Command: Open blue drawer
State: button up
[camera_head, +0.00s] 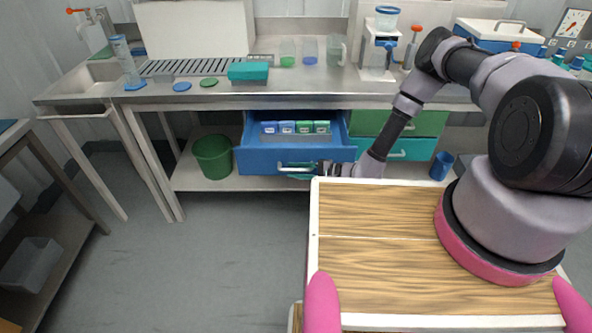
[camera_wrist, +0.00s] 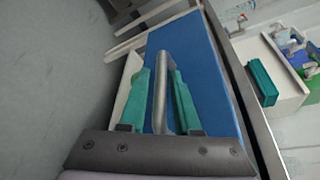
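The blue drawer (camera_head: 270,161) is pulled out from under the steel counter. Its inside shows, with blue and green boxes (camera_head: 296,127) standing in a row at the back. My gripper (camera_head: 305,170) is at the silver handle (camera_head: 285,169) on the drawer's front. The exact finger contact is hard to see.
A green drawer (camera_head: 425,124) and a teal drawer (camera_head: 411,149) are shut to the right. A green bin (camera_head: 212,156) stands left of the blue drawer. A teal box (camera_head: 248,71) sits on the counter above. The floor at the left front is clear.

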jog(key=shift+o, duration=0.3)
jog(key=v, duration=1)
jog(key=shift+d, duration=0.4)
jog(key=shift+s+r, duration=0.1)
jog(key=shift+s, duration=0.05)
jog(key=w+d+r+n+g+h, duration=0.1)
jog(key=d+r+n+g, duration=0.1)
jog(key=r, duration=0.8)
jog(key=w+d+r+n+g+h, duration=0.1)
jog(key=d+r+n+g+h, duration=0.15)
jog(key=r, duration=0.85)
jog(key=w+d+r+n+g+h, duration=0.1)
jog(key=w+d+r+n, duration=0.15)
jog(key=r, duration=0.75)
jog(key=s+d+r+t+h, duration=0.2)
jog(key=s+r, duration=0.4)
jog(key=r, duration=0.3)
jog(key=s+d+r+m+t+h, duration=0.1)
jog(key=s+d+r+t+h, duration=0.2)
jog(key=s+d+r, duration=0.3)
jog(key=s+d+r+t+h, duration=0.3)
jog(key=s+r, duration=0.3)
jog(key=r, duration=0.6)
jog(key=shift+d+r+m+t, duration=0.35)
jog(key=shift+d+r+m, duration=0.05)
jog(key=shift+d, duration=0.2)
